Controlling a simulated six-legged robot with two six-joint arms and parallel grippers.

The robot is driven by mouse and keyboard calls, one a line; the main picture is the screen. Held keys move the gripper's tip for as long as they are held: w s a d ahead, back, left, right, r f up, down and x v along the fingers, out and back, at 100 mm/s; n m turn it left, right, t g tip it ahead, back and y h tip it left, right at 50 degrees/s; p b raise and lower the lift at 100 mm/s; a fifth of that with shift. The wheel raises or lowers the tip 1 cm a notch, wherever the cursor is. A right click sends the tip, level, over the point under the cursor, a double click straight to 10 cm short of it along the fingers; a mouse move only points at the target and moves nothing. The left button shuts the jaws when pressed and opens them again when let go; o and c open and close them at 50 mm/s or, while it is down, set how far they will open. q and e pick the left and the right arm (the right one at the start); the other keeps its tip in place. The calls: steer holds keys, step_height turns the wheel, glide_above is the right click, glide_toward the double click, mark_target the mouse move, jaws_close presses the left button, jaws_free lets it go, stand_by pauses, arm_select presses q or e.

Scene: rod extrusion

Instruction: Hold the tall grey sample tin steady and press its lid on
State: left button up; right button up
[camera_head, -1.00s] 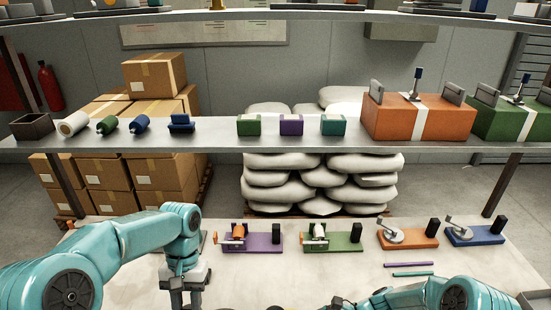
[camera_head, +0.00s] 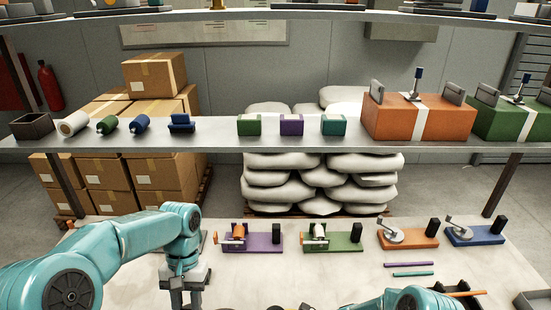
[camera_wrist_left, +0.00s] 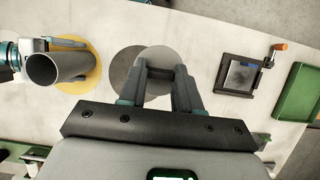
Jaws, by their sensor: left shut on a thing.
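The grey sample tin (camera_wrist_left: 62,68) is an open hollow cylinder in the left wrist view, standing on a yellow disc (camera_wrist_left: 92,82). No lid covers its mouth. My left gripper (camera_wrist_left: 161,76) is shut on a grey round piece that looks like the lid (camera_wrist_left: 158,56), apart from the tin to its right. A darker grey disc (camera_wrist_left: 121,66) lies below and beside this piece. In the head view both gripper tips are below the frame.
A dark square fixture with a grey plate (camera_wrist_left: 240,76) and orange-ended crank stands to the right, with a green tray (camera_wrist_left: 300,92) beyond. Purple (camera_head: 250,243), green, orange and blue fixtures stand along the table's back. Two thin rods (camera_head: 410,264) lie before them.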

steer(key=shift+a+f, duration=0.15)
steer(key=shift+a, duration=0.05)
steer(key=c, duration=0.6)
stand_by(0.8)
